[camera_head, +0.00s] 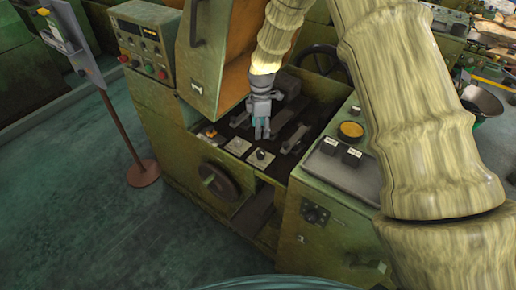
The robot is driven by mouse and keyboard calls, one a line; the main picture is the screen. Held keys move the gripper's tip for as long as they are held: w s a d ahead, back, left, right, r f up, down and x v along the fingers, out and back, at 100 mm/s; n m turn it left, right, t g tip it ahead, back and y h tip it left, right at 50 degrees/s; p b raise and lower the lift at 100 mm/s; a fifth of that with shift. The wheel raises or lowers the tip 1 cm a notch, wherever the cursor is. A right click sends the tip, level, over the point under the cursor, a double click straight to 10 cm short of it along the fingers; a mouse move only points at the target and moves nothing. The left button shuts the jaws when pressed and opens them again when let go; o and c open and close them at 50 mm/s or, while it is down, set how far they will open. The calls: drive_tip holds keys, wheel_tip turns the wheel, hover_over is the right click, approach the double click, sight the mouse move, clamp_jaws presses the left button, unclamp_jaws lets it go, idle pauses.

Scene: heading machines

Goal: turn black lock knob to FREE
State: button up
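A small dark knob (260,154) sits on a pale square plate on the machine's dark top bed. Another dark knob (311,216) is on the front face of the green cabinet at the right. I cannot tell which one is the black lock knob; markings such as FREE are too small to read. My gripper (262,136) points down over the bed, just above and behind the knob on the pale plate. It appears apart from that knob. Its fingers are small and close in view, so whether they are open or shut is unclear.
A second pale plate (238,146) lies left of the first. A handwheel (219,182) is on the machine's front. A raised green cover (204,50) stands behind left of my gripper. A yellow button (351,130) tops the right cabinet. A sign post (119,125) stands left on open floor.

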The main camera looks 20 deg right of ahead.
sight(261, 152)
drive_tip(key=shift+s+f+p, duration=0.15)
drive_tip(key=shift+f+p, duration=0.55)
drive_tip(key=shift+f, duration=2.35)
drive_tip(key=shift+s+f+p, duration=0.15)
drive_tip(key=shift+f+p, duration=0.55)
drive_tip(key=shift+f, duration=2.3)
drive_tip(key=shift+c, duration=0.2)
drive_tip(key=c, duration=1)
